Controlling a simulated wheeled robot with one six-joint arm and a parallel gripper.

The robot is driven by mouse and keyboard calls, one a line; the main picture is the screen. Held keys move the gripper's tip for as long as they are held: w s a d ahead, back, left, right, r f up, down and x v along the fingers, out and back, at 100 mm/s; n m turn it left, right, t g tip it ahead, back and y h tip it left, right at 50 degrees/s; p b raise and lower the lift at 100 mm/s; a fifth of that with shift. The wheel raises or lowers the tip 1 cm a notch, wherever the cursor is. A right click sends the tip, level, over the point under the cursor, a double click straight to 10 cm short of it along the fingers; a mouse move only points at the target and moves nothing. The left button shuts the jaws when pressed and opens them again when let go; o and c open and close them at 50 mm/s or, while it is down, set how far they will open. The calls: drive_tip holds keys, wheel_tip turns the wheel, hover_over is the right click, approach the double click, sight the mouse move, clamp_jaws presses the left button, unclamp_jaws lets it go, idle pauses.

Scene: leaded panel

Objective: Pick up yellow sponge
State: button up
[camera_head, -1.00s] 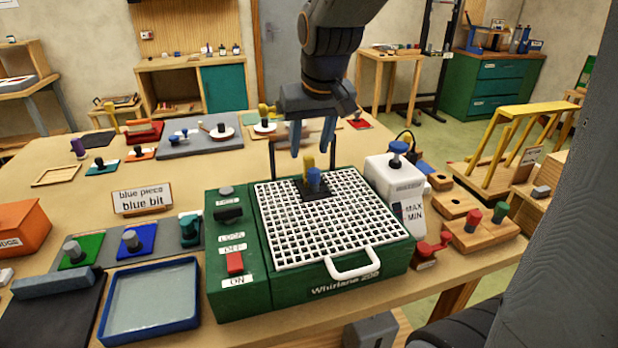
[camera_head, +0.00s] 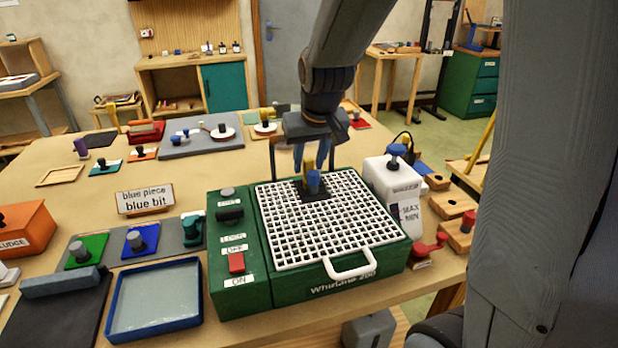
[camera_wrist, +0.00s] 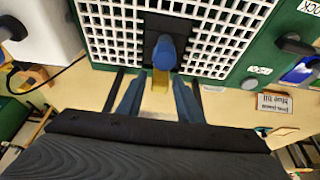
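The yellow sponge (camera_head: 308,164) is a small upright yellow block just behind the blue bit (camera_head: 314,181) at the back of the grinder's white grid. My gripper (camera_head: 309,158) is low over the back edge of the grinder, with its blue fingers either side of the sponge. In the wrist view the sponge (camera_wrist: 160,80) shows between the open fingertips (camera_wrist: 158,79), with gaps on both sides. I cannot tell how far down the fingers reach along the sponge.
The green grinder (camera_head: 240,287) carries the white grid (camera_head: 330,225). A white bottle (camera_head: 392,180) stands close on its right. A blue tray (camera_head: 112,308) and a "blue piece / blue bit" sign (camera_head: 145,199) are on the left. The table behind the grinder has some free room.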

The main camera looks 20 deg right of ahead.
clamp_jaws()
drive_tip(key=shift+r, duration=0.1)
wheel_tip(320, 180, up, 28)
drive_tip(key=b, duration=0.4)
drive_tip(key=shift+b, duration=0.35)
